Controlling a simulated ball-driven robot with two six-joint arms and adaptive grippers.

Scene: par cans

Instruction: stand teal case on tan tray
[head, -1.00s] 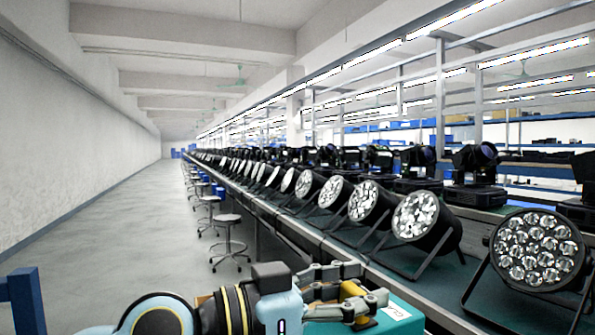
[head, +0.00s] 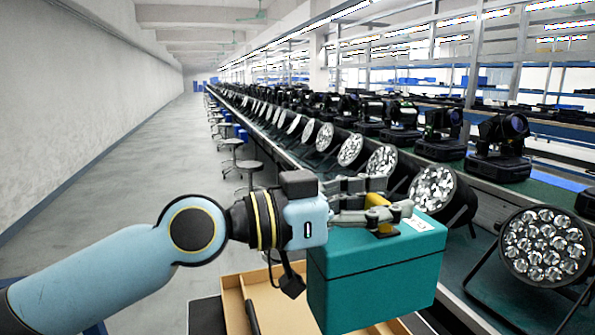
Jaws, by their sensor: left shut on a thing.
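The teal case (head: 375,275) is a box with a lid seam and a white label on top, in the lower middle of the head view. My left gripper (head: 388,203) comes in from the left and is shut on the case at its top, beside a yellow and black part. The fingers hide part of the case's top. The case looks upright. The tan tray (head: 232,304) shows below and left of the case, partly hidden behind it. I cannot tell whether the case touches the tray. My right gripper is not in view.
A long bench with a row of black par cans (head: 547,247) runs away along the right. Several stools (head: 249,168) stand beside it. The grey floor (head: 130,180) at left is open, next to a white wall.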

